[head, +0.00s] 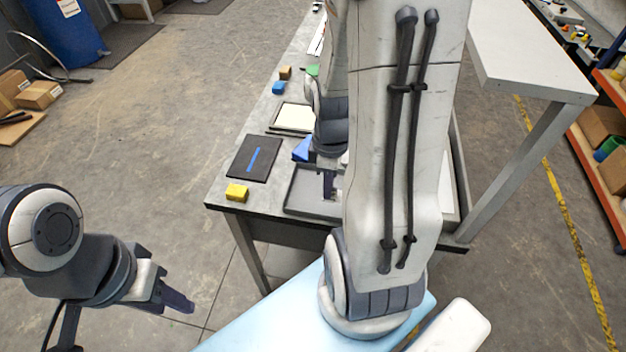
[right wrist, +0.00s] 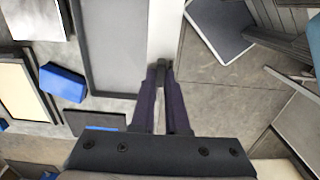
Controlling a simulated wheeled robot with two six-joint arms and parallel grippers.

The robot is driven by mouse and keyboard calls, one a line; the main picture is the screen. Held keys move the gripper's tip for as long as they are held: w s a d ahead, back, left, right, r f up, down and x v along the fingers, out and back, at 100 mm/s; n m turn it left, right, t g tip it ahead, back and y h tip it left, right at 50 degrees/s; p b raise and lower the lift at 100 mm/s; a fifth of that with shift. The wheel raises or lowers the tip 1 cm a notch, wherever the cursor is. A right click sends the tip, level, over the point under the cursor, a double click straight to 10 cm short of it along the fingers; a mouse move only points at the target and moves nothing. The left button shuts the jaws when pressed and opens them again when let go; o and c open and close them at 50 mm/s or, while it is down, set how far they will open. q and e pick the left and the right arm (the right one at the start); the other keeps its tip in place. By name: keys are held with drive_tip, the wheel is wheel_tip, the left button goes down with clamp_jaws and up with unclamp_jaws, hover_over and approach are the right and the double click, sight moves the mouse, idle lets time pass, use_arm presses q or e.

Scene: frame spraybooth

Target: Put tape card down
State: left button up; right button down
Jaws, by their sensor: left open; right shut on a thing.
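My right gripper (right wrist: 162,80) is shut on a small dark grey thing (right wrist: 161,71), seen end-on in the right wrist view. I cannot tell from this angle whether it is the tape card. In the head view the right gripper (head: 328,184) hangs over the grey tray (head: 292,204), largely hidden by my arm. A flat black board with a blue strip (head: 243,165) lies on the table to the left of the tray. My left gripper (head: 176,302) is open and empty, off the table at lower left.
A yellow block (head: 236,192) sits at the table's front left corner. A blue block (right wrist: 62,83) lies beside the tray, near a dark-framed cream panel (head: 294,118). A small blue block (head: 278,88) and brown block (head: 286,72) are further back. A white raised shelf (head: 530,60) stands right.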

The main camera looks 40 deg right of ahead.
drive_tip(key=p, duration=0.2)
hover_over(308, 192)
wheel_tip(308, 192, down, 6)
drive_tip(key=shift+r, duration=0.1)
wheel_tip(308, 192, down, 4)
drive_tip(key=shift+w+r, duration=0.1)
drive_tip(key=shift+r, duration=0.1)
drive_tip(key=shift+f+p, duration=0.25)
drive_tip(key=shift+p, duration=0.05)
use_arm(q)
wheel_tip(308, 192, up, 4)
drive_tip(key=shift+f, duration=0.15)
use_arm(e)
drive_tip(key=shift+f, duration=0.15)
drive_tip(key=c, duration=0.9)
unclamp_jaws()
use_arm(q)
drive_tip(key=shift+f, duration=0.1)
